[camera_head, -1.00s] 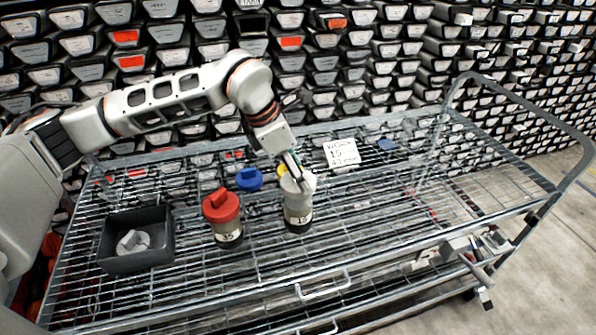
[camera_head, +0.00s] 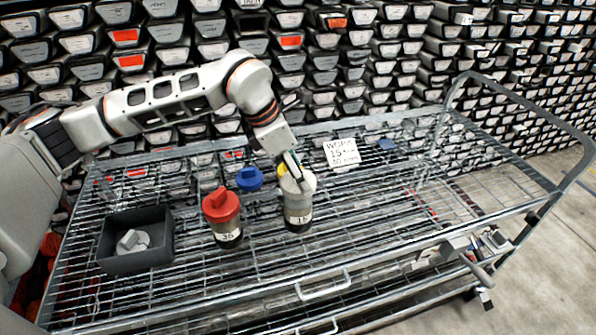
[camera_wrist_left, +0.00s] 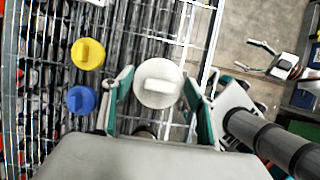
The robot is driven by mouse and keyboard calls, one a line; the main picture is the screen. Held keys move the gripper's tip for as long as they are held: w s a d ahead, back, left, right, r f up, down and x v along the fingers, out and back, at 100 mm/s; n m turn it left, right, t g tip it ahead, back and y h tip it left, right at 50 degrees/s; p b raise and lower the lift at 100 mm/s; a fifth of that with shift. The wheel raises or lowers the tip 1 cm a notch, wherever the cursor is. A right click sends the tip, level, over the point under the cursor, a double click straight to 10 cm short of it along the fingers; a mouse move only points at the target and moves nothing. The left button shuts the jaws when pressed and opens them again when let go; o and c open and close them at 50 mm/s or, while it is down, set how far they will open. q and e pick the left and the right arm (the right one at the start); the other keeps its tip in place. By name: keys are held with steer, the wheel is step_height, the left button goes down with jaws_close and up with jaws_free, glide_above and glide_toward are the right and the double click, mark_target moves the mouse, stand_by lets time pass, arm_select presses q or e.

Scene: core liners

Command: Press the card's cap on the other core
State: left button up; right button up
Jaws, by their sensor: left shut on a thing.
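A core liner labelled 15 (camera_head: 298,215) stands upright on the wire cart with a white cap (camera_head: 306,182) at its top. My left gripper (camera_head: 293,180) comes down over that cap and is shut on it. In the left wrist view the white cap (camera_wrist_left: 158,83) lies between the fingers of my gripper (camera_wrist_left: 160,97). I cannot tell how tightly the cap sits on the core. Left of it a core labelled 35 (camera_head: 229,238) stands with a red cap (camera_head: 221,206) on it. A white card (camera_head: 341,152) behind reads "WORK 15" and a smaller line.
A blue cap (camera_head: 249,179) and a partly hidden yellow cap (camera_head: 283,170) lie behind the cores. A dark bin (camera_head: 118,262) at the left holds a light grey piece. A flat blue thing (camera_head: 387,144) lies behind. The cart's right side is clear.

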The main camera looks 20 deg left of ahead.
arm_select(q)
steer(key=shift+f+b, duration=0.7)
steer(key=shift+f, duration=0.4)
steer(key=o, duration=1.1)
steer(key=shift+c, duration=0.2)
steer(key=o, duration=0.5)
steer(key=shift+c, duration=0.2)
